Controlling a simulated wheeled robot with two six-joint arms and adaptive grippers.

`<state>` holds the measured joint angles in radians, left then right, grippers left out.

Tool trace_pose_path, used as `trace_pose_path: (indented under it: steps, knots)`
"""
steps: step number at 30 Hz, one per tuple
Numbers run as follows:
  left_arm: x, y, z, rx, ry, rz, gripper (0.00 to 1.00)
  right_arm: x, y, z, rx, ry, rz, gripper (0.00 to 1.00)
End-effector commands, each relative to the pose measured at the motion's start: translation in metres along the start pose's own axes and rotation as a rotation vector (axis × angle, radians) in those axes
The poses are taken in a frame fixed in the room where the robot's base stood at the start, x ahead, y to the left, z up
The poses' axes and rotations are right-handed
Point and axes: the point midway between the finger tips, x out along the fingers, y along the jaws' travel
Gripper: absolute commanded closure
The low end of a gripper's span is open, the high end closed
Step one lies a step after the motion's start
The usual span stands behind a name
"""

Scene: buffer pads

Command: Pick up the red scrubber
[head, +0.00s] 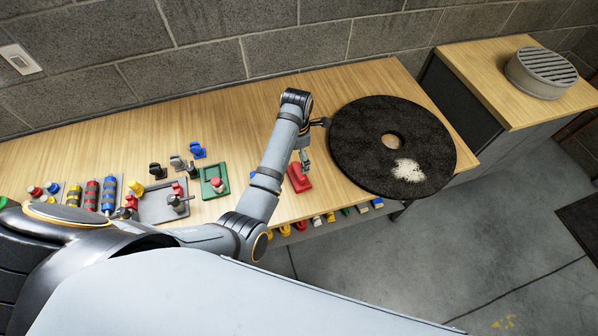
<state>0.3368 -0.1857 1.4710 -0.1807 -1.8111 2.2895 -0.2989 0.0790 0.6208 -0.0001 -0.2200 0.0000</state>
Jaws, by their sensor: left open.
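The red scrubber (299,181) is a small red block on the wooden table, near its front edge, left of a large dark round pad. My left gripper (305,164) points down at the far end of the red scrubber. It is open, and its fingertips are small in the view. I cannot tell whether the fingers are around the scrubber, touching it or just above it. My left forearm passes close to the scrubber's left side.
The large dark round pad (372,135) with a centre hole and a pale patch covers the table's right end. Left of my arm are a green tray (214,192), a grey tray (150,214) and several coloured parts. A round grey vent (541,79) stands on a cabinet at right.

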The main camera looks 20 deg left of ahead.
Motion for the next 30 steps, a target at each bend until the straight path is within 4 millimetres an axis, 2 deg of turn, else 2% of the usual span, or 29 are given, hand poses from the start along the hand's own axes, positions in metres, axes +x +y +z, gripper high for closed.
trace_pose_path:
  steps: [3,6,13,16,21,29,30]
  knots:
    - [0.021,-0.001,-0.001,0.001,0.002,-0.002,0.00,-0.005,0.000,0.015,-0.001,-0.023,0.000,0.60]
    - [0.033,-0.001,0.000,0.001,0.000,-0.001,0.00,-0.006,0.001,0.018,-0.001,-0.028,0.000,0.60]
    - [0.043,-0.002,-0.001,0.002,0.001,-0.001,0.00,-0.009,0.002,-0.004,0.000,0.004,0.001,0.60]
    - [0.059,-0.005,-0.001,0.003,0.003,-0.003,0.00,-0.017,0.003,-0.010,0.000,0.013,0.002,0.60]
    - [0.086,-0.005,0.000,0.002,0.001,0.000,0.00,-0.018,0.003,-0.006,-0.001,0.007,0.002,0.60]
    - [0.090,-0.005,0.000,0.001,-0.002,0.001,0.00,-0.018,0.003,0.000,-0.001,-0.003,0.002,0.60]
    - [0.090,-0.005,0.000,0.001,-0.002,0.001,0.04,-0.018,0.003,0.000,-0.001,-0.004,0.002,0.60]
